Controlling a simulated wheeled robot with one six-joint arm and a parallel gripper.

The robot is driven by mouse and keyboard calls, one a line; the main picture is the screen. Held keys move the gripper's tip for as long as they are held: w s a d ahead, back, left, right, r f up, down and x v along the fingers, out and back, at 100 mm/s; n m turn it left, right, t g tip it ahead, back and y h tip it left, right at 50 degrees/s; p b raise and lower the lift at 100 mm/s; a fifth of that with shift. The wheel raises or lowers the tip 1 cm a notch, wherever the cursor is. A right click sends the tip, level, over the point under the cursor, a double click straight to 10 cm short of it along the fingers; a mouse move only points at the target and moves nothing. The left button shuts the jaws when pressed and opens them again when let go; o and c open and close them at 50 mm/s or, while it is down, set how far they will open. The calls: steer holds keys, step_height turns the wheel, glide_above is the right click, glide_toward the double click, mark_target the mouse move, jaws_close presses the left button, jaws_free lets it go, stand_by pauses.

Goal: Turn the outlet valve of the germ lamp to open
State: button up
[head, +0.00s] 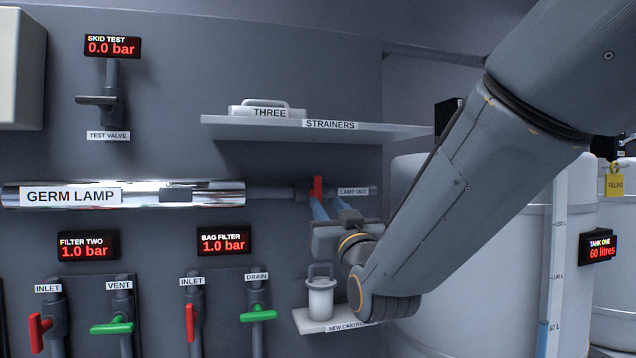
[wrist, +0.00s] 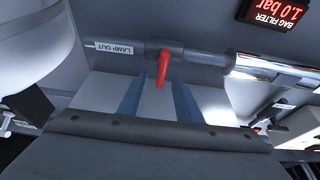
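The germ lamp (head: 215,192) is a shiny horizontal tube on the wall. Its outlet valve has a red lever (head: 318,187) on the dark pipe at the right, beside the "LAMP OUT" label (head: 353,191). The lever stands across the pipe; in the wrist view the red lever (wrist: 163,68) points toward my gripper. My gripper (head: 328,203) is just below the valve with its blue fingers apart. In the wrist view my gripper (wrist: 160,88) has one finger on each side of the lever's end, with gaps showing. Nothing is held.
The strainers shelf (head: 225,125) juts out above the valve, holding a white strainer (head: 267,110). A white cartridge (head: 320,295) stands on a small shelf (head: 315,325) below my gripper. Filter valves (head: 258,314) line the lower left. A large tank (head: 475,260) stands at the right.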

mark_target(319, 187)
steer(key=shift+w+a+r+t, duration=0.1)
steer(key=shift+a+r+t, duration=0.05)
steer(key=shift+r, duration=0.35)
steer(key=shift+w+a+r+t, duration=0.1)
steer(key=shift+r+t, duration=0.05)
steer(key=shift+r, duration=0.35)
steer(key=p+x, duration=0.2)
steer(key=x, duration=0.4)
steer(key=shift+w+a+p, duration=0.15)
steer(key=shift+w+p, duration=0.25)
jaws_close()
